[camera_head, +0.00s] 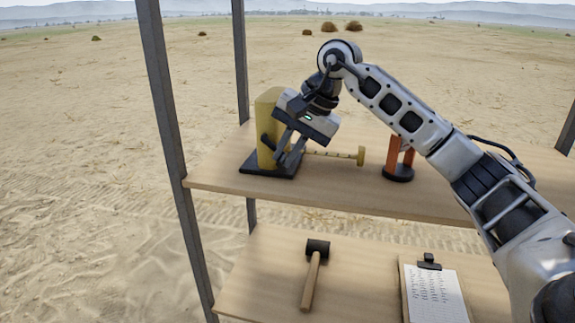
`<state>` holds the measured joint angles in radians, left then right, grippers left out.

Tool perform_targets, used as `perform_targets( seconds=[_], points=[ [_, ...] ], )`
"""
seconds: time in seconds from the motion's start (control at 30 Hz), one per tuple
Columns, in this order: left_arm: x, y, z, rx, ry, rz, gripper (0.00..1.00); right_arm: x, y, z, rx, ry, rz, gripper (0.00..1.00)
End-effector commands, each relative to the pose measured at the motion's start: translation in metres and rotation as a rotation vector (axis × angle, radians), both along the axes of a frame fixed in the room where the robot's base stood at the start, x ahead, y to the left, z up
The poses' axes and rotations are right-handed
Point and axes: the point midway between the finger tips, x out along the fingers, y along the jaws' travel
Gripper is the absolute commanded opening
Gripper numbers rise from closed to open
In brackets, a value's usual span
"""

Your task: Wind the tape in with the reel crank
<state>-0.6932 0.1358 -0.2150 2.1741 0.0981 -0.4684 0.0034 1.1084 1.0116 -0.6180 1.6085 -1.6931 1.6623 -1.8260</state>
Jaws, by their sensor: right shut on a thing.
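The yellow tape reel (267,104) stands upright on a dark base plate (258,167) at the left end of the upper shelf. A yellow marked tape (332,153) runs out from it to the right and ends in a yellow end piece (361,156). My right gripper (283,154) reaches down in front of the reel, shut on the dark crank (267,143) at the reel's front. The fingers and gripper body hide part of the crank and the reel. My left gripper is not in view.
An orange stand with a dark round base (398,173) is right of the tape's end, behind my right arm. A mallet (313,272) and a clipboard (436,292) lie on the lower shelf. Dark posts (170,130) frame the shelf's left side.

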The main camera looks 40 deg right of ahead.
Motion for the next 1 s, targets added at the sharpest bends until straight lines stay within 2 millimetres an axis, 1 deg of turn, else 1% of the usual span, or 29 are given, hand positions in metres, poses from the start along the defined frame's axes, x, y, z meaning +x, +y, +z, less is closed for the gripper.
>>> perform_targets(
  seconds=[0.03, 0.3, 0.6, 1.0],
  points=[
    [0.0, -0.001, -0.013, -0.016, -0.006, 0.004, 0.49, 0.0, -0.001, -0.013, 0.021, -0.027, -0.002, 0.0],
    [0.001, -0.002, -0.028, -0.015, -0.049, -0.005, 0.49, 0.002, 0.001, -0.019, 0.13, -0.155, -0.001, 0.0],
    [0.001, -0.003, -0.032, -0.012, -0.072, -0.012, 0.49, 0.004, 0.003, -0.018, 0.189, -0.221, 0.0, 0.0],
    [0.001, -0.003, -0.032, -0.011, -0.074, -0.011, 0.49, 0.004, 0.003, -0.017, 0.196, -0.228, 0.0, 0.0]
  ],
)
